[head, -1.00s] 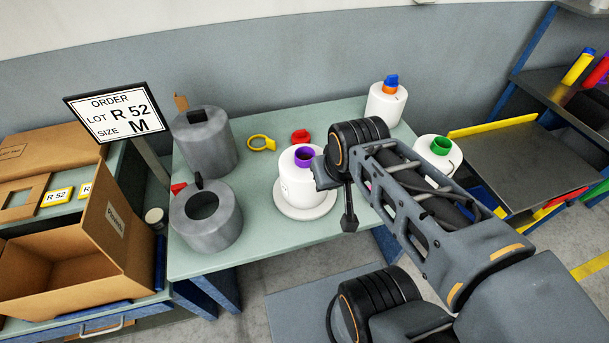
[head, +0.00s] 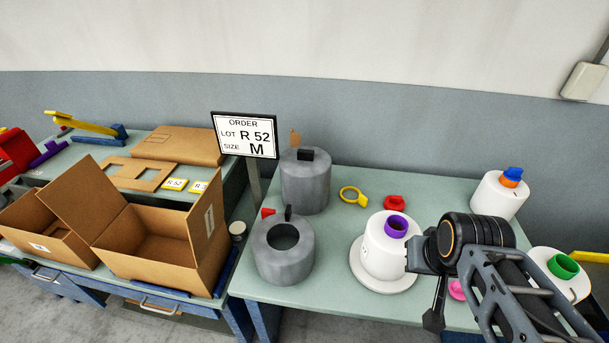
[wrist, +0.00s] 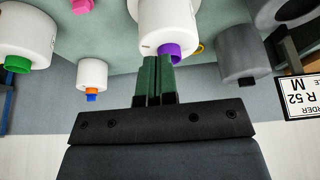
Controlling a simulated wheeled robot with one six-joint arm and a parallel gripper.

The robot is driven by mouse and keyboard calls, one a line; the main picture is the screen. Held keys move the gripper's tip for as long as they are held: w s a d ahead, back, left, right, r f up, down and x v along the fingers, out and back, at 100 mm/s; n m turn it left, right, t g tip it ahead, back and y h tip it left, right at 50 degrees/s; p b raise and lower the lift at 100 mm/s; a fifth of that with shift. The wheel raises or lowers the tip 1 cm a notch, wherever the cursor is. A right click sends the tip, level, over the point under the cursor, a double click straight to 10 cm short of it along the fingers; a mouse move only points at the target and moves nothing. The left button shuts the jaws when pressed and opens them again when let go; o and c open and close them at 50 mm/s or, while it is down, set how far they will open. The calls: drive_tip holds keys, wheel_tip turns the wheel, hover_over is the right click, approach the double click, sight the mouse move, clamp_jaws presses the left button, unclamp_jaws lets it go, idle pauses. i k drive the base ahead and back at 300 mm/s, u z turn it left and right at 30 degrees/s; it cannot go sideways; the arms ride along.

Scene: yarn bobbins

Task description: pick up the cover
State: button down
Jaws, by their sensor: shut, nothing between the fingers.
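No label marks a cover. The likeliest pieces are two grey cylinders on the green table: a near one (head: 283,266) with a round opening in its top and a black tab, and a far one (head: 305,187) with a black block on top. The far one also shows in the wrist view, at the right. My gripper (wrist: 159,62) has its green fingers together, empty, in front of a white bobbin with a purple core (wrist: 170,25). In the head view this bobbin (head: 380,255) stands on a white disc, left of my wrist. The fingertips are hard to make out there.
White bobbins with orange (head: 492,197) and green (head: 545,285) tops stand right. A yellow ring (head: 352,196) and red piece (head: 394,203) lie behind the purple-core bobbin. Open cardboard boxes (head: 150,270) and an order sign (head: 245,135) are left.

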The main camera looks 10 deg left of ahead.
sight(306, 170)
drive_tip(key=k, duration=1.15)
drive_tip(key=u, duration=1.15)
drive_tip(key=i, duration=1.75)
drive_tip(key=z, duration=0.75)
